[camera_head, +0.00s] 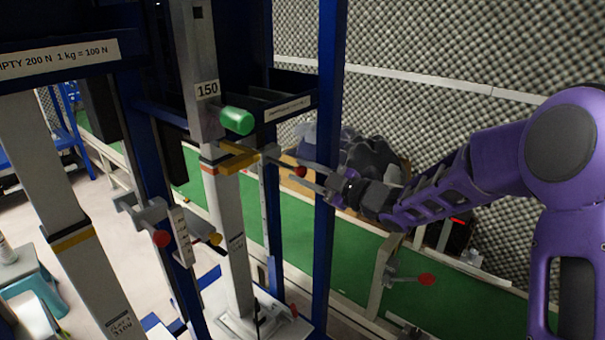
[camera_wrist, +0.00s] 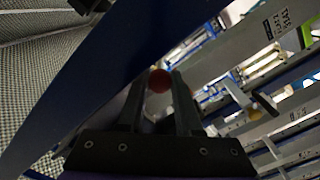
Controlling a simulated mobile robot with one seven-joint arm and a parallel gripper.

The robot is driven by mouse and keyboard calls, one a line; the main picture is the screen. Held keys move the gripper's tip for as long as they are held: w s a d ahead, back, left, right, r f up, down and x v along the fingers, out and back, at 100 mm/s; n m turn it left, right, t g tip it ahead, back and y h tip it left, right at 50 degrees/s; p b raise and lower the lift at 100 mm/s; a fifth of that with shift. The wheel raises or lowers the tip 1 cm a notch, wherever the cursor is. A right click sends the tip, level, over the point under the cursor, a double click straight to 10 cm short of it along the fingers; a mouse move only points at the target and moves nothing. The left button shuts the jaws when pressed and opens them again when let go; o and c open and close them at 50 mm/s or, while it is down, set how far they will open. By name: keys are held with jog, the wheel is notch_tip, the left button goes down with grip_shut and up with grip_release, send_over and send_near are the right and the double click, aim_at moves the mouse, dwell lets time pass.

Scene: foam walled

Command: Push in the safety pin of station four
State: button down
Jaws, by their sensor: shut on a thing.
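A safety pin with a red ball knob (camera_head: 300,171) sticks out at the right of a tall grey column (camera_head: 225,215) with an orange and yellow band. My gripper (camera_head: 309,174) reaches in from the right, with its fingers on either side of the pin's end. In the wrist view the red knob (camera_wrist: 159,80) shows between the fingertips (camera_wrist: 158,85) of my gripper, which is shut on it. How deep the pin sits in its bracket is hidden. No station number four is readable.
A blue post (camera_head: 326,130) stands close beside my gripper. A green cylinder (camera_head: 237,120) sticks out above, and a yellow bar (camera_head: 238,158) lies left of the knob. Other red knobs (camera_head: 161,238) (camera_head: 427,280) stand lower. A green belt (camera_head: 345,245) runs behind.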

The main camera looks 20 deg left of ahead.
jog(key=c, duration=0.6)
grip_release()
jog(key=shift+s+d, duration=0.1)
jog(key=shift+d, duration=0.05)
